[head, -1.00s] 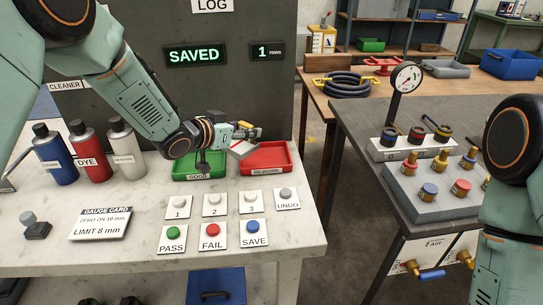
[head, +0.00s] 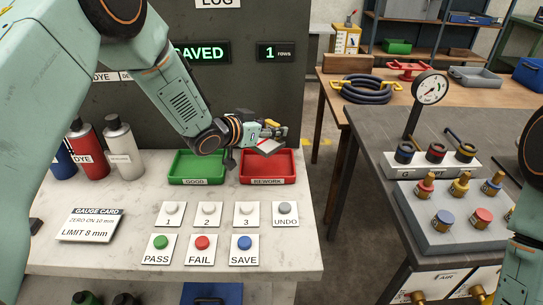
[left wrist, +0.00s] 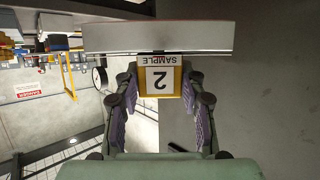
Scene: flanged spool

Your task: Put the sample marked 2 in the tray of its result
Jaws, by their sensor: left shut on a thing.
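My left gripper (head: 273,131) is shut on the sample marked 2 (head: 270,146), a pale flat piece with a red edge in the head view. In the left wrist view the sample (left wrist: 160,40) is a grey bar, with its label "SAMPLE 2" (left wrist: 160,80) upside down between the fingers. The sample is in the air over the back of the red REWORK tray (head: 268,181). The green GOOD tray (head: 197,181) stands just left of it. Both trays look empty where they show. My right gripper is out of view.
In front of the trays are buttons 1, 2, 3, UNDO, PASS (head: 160,243), FAIL (head: 202,244) and SAVE (head: 244,244). The log display (head: 203,52) reads SAVED, 1 rows. A gauge card (head: 91,225) reads LIMIT 8 mm. Spray cans (head: 87,148) stand at left.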

